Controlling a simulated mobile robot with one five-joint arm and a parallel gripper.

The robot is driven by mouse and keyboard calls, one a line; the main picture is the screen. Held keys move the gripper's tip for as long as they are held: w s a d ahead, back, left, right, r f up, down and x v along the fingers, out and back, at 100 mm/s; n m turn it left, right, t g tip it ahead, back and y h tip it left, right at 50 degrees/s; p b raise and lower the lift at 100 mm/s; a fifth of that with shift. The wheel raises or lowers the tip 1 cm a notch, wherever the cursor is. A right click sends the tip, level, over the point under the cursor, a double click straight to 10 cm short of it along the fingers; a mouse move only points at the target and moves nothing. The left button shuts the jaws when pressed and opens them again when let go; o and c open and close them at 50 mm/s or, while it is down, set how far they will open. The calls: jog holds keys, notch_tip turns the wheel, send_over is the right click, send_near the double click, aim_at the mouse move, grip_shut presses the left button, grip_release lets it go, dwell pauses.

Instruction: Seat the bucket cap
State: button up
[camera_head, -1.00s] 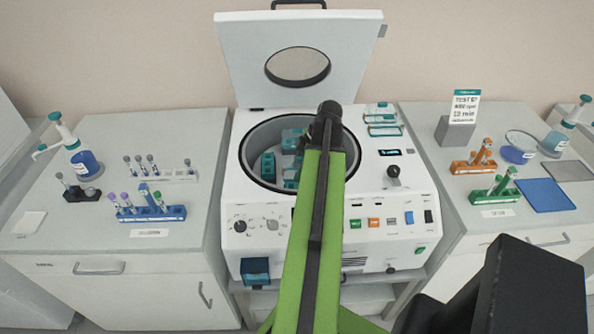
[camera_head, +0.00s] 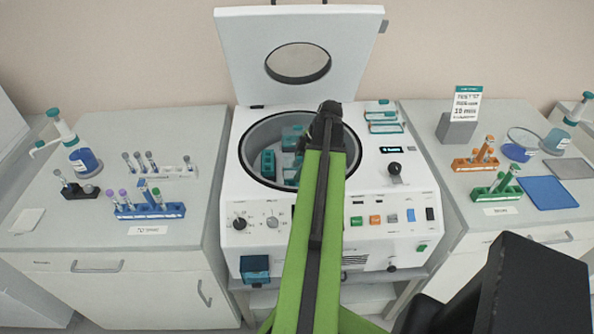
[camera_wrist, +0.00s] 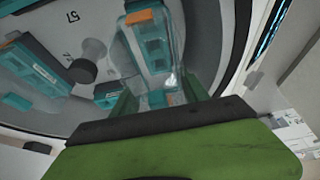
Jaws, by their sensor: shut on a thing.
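My gripper (camera_wrist: 155,98) shows in the wrist view, its green fingers shut on a clear, teal-tinted bucket cap (camera_wrist: 158,72). The cap is over or on a teal bucket (camera_wrist: 150,38) with an orange mark; I cannot tell whether they touch. Other teal buckets (camera_wrist: 40,65) sit around the dark central knob (camera_wrist: 82,68) of the grey rotor. In the head view, my arm reaches over the open centrifuge bowl (camera_head: 250,165) and hides the gripper and cap. Teal buckets (camera_head: 268,162) show in the bowl's left part.
The centrifuge lid (camera_head: 240,60) stands open behind the bowl. Several clear teal-edged pieces (camera_head: 384,116) lie on the deck at right. A blue tube rack (camera_head: 150,211) is on the left bench; orange (camera_head: 475,164) and green (camera_head: 495,191) racks are on the right.

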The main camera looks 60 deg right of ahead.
jog(key=shift+f, duration=0.15)
jog(key=shift+f+b, duration=1.3)
jog(key=shift+b, duration=0.15)
jog(key=shift+f+b, duration=0.95)
jog(key=shift+f, duration=0.1)
jog(key=shift+f+b, duration=0.4)
jog(key=shift+b, duration=0.1)
